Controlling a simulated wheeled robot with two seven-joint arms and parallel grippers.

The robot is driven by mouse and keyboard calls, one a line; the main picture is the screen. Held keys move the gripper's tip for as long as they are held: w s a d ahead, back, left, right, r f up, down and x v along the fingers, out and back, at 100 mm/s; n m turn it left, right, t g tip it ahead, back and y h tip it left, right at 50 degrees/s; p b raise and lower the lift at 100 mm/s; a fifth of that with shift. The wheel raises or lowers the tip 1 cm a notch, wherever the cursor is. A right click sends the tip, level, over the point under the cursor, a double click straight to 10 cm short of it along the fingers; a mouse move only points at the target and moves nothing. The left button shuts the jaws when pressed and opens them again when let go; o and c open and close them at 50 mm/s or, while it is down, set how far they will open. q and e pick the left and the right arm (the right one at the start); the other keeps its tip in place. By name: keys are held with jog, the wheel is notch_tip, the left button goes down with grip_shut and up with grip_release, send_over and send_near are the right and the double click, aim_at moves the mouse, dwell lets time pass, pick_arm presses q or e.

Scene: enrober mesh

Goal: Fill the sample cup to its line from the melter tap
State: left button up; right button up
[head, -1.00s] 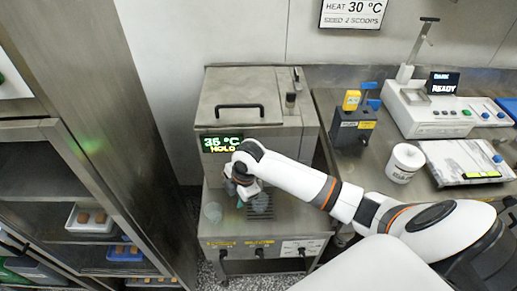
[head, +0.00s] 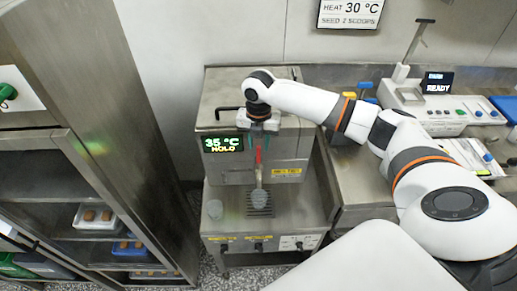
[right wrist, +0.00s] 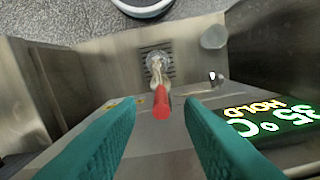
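The melter (head: 290,150) is a steel box with a 35 °C HOLD display. Its tap has a red handle (head: 258,156), which also shows in the right wrist view (right wrist: 161,102). A small translucent cup (head: 256,201) stands upright on the drip grate below the tap; it is partly hidden behind the spout in the right wrist view (right wrist: 155,56). I cannot read its line or fill level. My right gripper (head: 260,130) is above the handle; its teal fingers (right wrist: 161,103) are apart, with the handle showing between them and gaps on both sides. My left gripper is not in view.
Another small cup (head: 215,209) stands on the shelf left of the grate. A steel rack with trays (head: 92,217) is at the left. The bench (head: 360,185) at the right carries an instrument with a READY screen (head: 438,83).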

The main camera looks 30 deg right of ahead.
aim_at(259, 159)
jog(key=shift+f+p, duration=0.4)
jog(key=shift+f, duration=2)
grip_shut()
